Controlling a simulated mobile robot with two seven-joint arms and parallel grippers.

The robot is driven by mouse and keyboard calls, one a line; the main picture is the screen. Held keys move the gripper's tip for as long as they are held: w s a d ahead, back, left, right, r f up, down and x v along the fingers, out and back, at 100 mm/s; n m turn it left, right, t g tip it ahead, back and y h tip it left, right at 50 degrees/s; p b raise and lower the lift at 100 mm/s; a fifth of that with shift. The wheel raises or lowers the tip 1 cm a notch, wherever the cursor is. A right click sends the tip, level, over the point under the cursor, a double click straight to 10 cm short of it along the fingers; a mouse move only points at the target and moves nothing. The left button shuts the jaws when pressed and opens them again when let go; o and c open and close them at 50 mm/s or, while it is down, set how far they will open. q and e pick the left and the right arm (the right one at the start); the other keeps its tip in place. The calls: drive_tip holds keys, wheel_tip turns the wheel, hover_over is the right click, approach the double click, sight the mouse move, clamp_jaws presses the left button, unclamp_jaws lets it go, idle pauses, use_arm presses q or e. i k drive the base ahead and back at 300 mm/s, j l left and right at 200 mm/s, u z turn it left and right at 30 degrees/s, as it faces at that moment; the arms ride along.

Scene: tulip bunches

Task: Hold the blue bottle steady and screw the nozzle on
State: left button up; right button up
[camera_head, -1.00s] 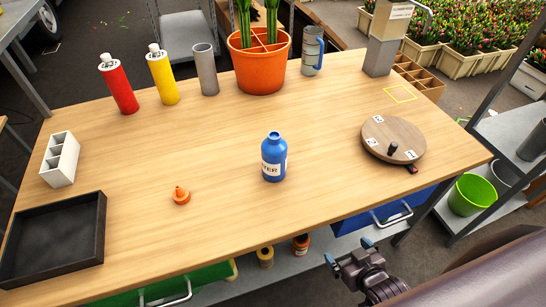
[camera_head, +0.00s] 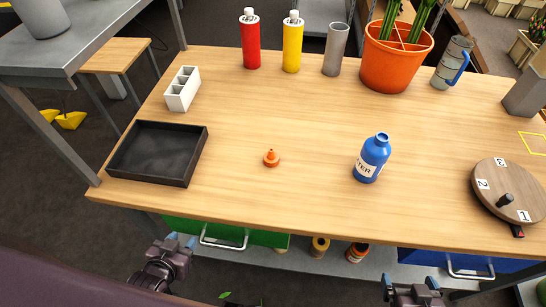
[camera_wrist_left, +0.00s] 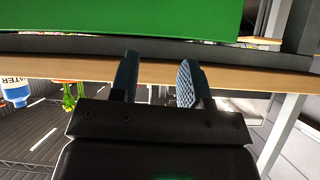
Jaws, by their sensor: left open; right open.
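The blue bottle (camera_head: 371,158) stands upright right of the middle of the table, with a white label and an open-looking neck. The orange nozzle (camera_head: 271,158) sits tip up on the table, to the left of the bottle and apart from it. My left gripper (camera_head: 182,240) is open and empty, in front of the table's front edge and below the black tray. It also shows in the left wrist view (camera_wrist_left: 156,82), with nothing between its fingers. My right gripper (camera_head: 413,286) is at the bottom edge, open, in front of the table and apart from the bottle.
A black tray (camera_head: 113,163) and a white divided holder (camera_head: 182,103) are at the left. Red (camera_head: 250,42) and yellow (camera_head: 292,45) bottles, a grey cylinder (camera_head: 335,52) and an orange pot (camera_head: 364,70) line the back. A round wooden turntable (camera_head: 481,197) is at right.

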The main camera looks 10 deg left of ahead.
sight(375, 151)
drive_tip(key=k+l+u, duration=0.2)
drive_tip(key=l, duration=1.55)
drive_tip(key=i, duration=0.15)
